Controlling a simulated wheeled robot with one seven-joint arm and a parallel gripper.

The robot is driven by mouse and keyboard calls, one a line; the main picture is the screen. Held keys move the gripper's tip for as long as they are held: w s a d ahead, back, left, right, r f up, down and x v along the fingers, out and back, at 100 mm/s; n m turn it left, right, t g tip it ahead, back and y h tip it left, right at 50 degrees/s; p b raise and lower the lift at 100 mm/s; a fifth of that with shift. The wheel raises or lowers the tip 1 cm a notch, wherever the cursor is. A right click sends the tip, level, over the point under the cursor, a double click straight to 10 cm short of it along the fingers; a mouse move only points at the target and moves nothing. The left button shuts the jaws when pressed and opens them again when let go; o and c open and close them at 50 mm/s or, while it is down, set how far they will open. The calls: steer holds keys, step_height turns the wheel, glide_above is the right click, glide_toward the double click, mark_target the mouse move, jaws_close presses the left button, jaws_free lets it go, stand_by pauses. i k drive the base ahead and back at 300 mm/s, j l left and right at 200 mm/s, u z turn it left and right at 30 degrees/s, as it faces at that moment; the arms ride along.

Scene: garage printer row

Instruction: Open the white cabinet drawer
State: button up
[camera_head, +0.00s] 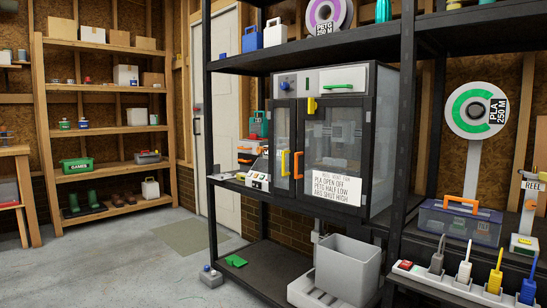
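A dark-framed cabinet (388,130) with clear doors stands on the black shelf rack. Along its top is a white drawer front (355,76) with a green bar handle (337,86). The drawer front looks flush with the cabinet, so it appears shut. To its left is a panel with a blue knob (284,86). The two doors below look shut; one has a yellow handle (298,165) and the other an orange handle (284,162). My gripper is not in view.
Black rack posts (404,130) stand beside the cabinet. A grey bin (350,262) sits low in front of it. The concrete floor (130,250) at left is clear.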

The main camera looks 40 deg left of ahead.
mark_target(244, 146)
steer(key=u, duration=1.8)
steer(key=i+j, duration=0.15)
steer(key=i, duration=0.25)
steer(key=i+j, duration=0.1)
steer(key=i, duration=0.35)
steer(key=i+j+z, duration=0.1)
steer(key=i, duration=0.3)
steer(key=i+j, duration=0.2)
steer(key=i, duration=0.2)
